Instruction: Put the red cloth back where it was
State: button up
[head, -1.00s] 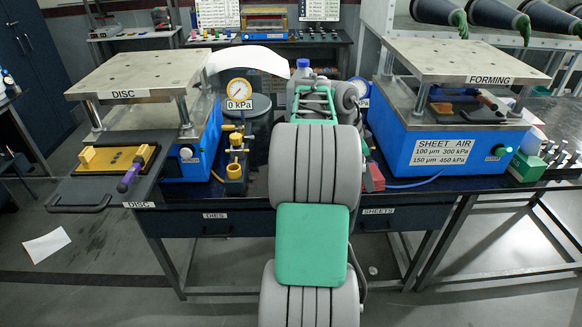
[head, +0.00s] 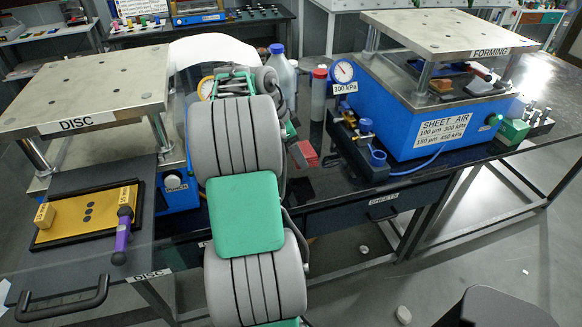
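The red cloth (head: 306,154) shows as a small folded red piece just right of my arm, over the dark bench top. My gripper (head: 296,150) is mostly hidden behind my grey and green arm; a dark part of it shows against the cloth's left side. It appears shut on the cloth, though its fingertips are not clearly seen. I cannot tell whether the cloth touches the bench.
The DISC press (head: 85,90) stands left with a yellow plate (head: 85,215) on its pulled-out tray. The FORMING press (head: 440,110) stands right. A regulator (head: 362,145), a blue-capped bottle (head: 281,75) and a red-capped bottle (head: 319,92) stand between.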

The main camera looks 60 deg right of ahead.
aim_at(300, 174)
jog(key=shift+w+f, duration=0.1)
jog(key=shift+f, duration=3.1)
jog(key=o, duration=1.3)
jog(key=shift+r, duration=0.3)
jog(key=v, duration=1.1)
jog(key=shift+a+r+p, duration=0.15)
jog(key=shift+r+p, duration=0.2)
jog(key=shift+p, duration=0.05)
jog(key=shift+w, duration=0.1)
